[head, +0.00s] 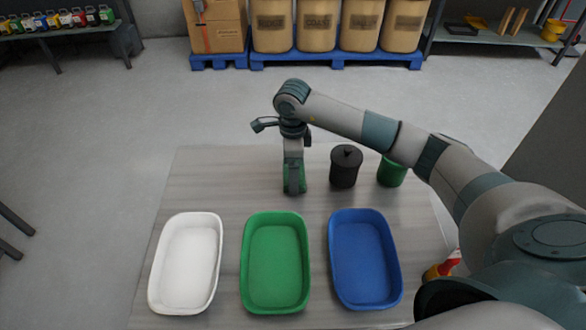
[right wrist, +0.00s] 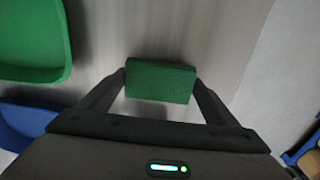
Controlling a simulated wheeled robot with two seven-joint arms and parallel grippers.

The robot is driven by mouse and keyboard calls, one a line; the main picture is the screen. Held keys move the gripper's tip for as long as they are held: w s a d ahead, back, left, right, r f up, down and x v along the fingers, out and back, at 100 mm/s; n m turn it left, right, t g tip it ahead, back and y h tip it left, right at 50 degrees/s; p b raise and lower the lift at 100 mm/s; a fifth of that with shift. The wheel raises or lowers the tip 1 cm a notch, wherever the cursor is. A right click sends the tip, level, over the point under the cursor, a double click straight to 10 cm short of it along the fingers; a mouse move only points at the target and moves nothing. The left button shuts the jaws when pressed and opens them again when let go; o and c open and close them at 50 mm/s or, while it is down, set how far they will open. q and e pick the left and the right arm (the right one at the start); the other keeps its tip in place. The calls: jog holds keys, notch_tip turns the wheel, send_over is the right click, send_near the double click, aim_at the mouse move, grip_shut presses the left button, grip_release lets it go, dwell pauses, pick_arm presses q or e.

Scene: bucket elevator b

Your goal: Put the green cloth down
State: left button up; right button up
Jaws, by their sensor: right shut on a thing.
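The green cloth (right wrist: 160,82) is a folded, block-like piece between the two fingers of my right gripper (right wrist: 161,88) in the right wrist view. The fingers press on its two ends. In the head view, my right gripper (head: 294,188) points down over the table behind the green tray (head: 275,217). Green edges of the cloth (head: 302,184) show beside the fingers. I cannot tell whether the cloth touches the table. My left gripper is not in view.
A white tray (head: 163,262) and a blue tray (head: 395,270) flank the green tray on the grey table (head: 215,180). A black lidded pot (head: 344,170) and a green cup (head: 389,176) stand right of my gripper. The table's back left is clear.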

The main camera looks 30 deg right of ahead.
jog(key=shift+f, duration=0.35)
jog(key=o, duration=1.2)
jog(key=shift+f, duration=0.1)
jog(key=shift+c, duration=0.2)
jog(key=shift+r, duration=0.25)
